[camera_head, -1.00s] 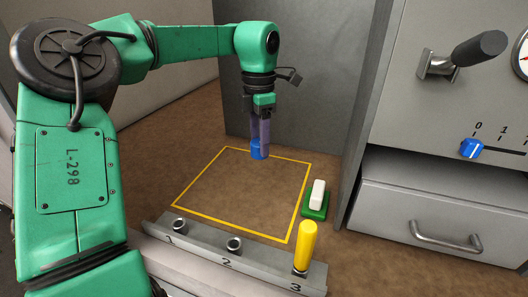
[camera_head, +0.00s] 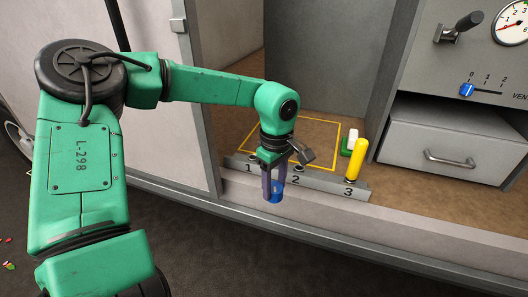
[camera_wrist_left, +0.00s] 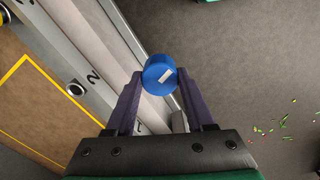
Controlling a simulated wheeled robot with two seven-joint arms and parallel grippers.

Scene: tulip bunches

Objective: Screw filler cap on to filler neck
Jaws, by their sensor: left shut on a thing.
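My left gripper (camera_head: 274,198) is shut on a round blue cap (camera_head: 276,190) and holds it in front of the numbered rail. In the left wrist view the blue cap (camera_wrist_left: 160,74) sits between the tips of the purple fingers (camera_wrist_left: 160,84), with a small pale rectangle on its face. The fingers point down in the head view. I cannot make out a filler neck in either view. My right gripper is not in view.
A metal rail (camera_head: 321,184) has sockets marked 1, 2 and 3. A yellow handle (camera_head: 357,161) stands at 3. A grey drawer (camera_head: 449,140) is at right. Dark floor lies in front.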

